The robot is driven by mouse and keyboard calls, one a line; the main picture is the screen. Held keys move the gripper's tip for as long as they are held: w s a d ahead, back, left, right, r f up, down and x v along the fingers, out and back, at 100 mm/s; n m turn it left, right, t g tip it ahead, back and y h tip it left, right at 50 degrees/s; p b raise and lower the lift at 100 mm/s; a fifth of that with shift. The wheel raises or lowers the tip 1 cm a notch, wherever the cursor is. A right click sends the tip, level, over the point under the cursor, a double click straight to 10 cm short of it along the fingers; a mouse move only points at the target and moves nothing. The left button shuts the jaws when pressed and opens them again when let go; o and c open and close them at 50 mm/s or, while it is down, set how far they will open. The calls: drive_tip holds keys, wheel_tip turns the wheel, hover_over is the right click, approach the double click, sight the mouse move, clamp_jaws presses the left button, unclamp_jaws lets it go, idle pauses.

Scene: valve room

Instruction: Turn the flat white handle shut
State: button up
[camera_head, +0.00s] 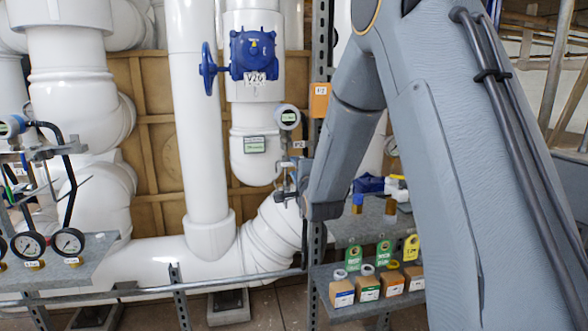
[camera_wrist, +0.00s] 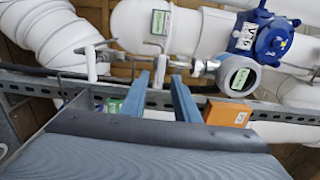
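In the wrist view a narrow white piece (camera_wrist: 161,66), which looks like the flat white handle, sits on a small metal fitting beside the round gauge (camera_wrist: 240,76). A second white upright piece (camera_wrist: 91,63) stands further left, so I cannot be certain which is the handle. My gripper (camera_wrist: 160,76) is open, its two blue-grey fingers apart on either side of the nearer white piece. I see no clear contact. In the head view the small fitting (camera_head: 287,183) is beside my wrist, and my arm hides most of the gripper.
A blue valve (camera_head: 254,55) sits on the white pipe above the gauge (camera_head: 287,117). An orange box (camera_head: 319,100) is fixed to the upright rail near my arm. A shelf (camera_head: 345,313) with small boxes is at lower right; pressure gauges (camera_head: 68,242) stand at left.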

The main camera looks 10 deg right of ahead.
drive_tip(key=s, duration=0.5)
drive_tip(key=shift+s+b, duration=0.1)
drive_tip(key=shift+b, duration=0.2)
drive_tip(key=shift+f, duration=0.1)
drive_tip(key=s+f+n+g+p, duration=0.2)
drive_tip(key=s+f+n+g, duration=0.7)
drive_tip(key=s+f, duration=0.35)
drive_tip(key=s+f+n+g, duration=0.1)
drive_tip(key=s+n+g, duration=0.3)
drive_tip(key=s, duration=0.9)
drive_tip(key=s+a+f+n+g, duration=0.1)
drive_tip(key=s+n+g, duration=0.4)
drive_tip(key=s, duration=0.8)
drive_tip(key=shift+f+p, duration=0.35)
drive_tip(key=shift+f, duration=0.25)
